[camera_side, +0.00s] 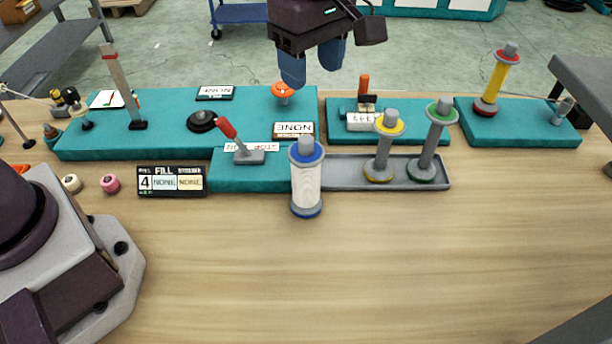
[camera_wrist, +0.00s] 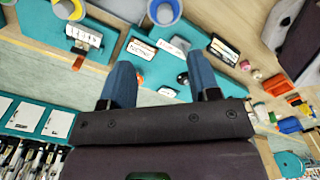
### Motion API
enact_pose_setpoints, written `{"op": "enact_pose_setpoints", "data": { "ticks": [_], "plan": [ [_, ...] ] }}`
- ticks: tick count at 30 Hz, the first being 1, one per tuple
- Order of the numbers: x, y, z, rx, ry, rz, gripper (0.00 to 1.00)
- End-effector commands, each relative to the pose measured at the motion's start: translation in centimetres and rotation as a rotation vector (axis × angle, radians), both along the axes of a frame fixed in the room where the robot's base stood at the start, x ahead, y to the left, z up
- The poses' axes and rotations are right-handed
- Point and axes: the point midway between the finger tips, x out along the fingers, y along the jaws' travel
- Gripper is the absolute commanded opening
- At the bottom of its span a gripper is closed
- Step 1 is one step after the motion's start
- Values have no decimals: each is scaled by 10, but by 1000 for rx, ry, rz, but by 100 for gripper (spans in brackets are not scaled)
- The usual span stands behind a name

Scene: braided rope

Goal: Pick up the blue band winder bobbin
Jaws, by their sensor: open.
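The blue band winder bobbin (camera_side: 306,182) stands upright at the front edge of the teal base in the side view. It has a blue top ring, a grey knob, a pale wound body and a blue bottom ring. In the wrist view its blue-ringed top (camera_wrist: 164,11) shows at the upper edge, partly cut off. My gripper (camera_side: 314,72) is open and empty, with two blue fingers pointing down. It is above and behind the bobbin, well apart from it. The fingers also show in the wrist view (camera_wrist: 162,80).
A grey tray (camera_side: 340,174) right of the bobbin holds a yellow-ringed bobbin (camera_side: 384,146) and a green-ringed bobbin (camera_side: 431,140). A red-handled lever (camera_side: 237,138) stands to its left. A red-ringed bobbin with yellow winding (camera_side: 496,80) is at the right. The front of the wooden table (camera_side: 350,270) is clear.

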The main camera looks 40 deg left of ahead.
Motion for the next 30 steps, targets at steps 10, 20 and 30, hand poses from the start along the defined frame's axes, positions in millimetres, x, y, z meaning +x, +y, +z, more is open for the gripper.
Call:
{"op": "enact_pose_setpoints", "data": {
  "ticks": [10, 20, 30],
  "plan": [
    [-2, 1, -51, 2, 6, 41, 56],
    [-2, 1, -82, 1, 2, 39, 56],
    [-7, 4, -127, 1, 3, 39, 56]
  ]
}}
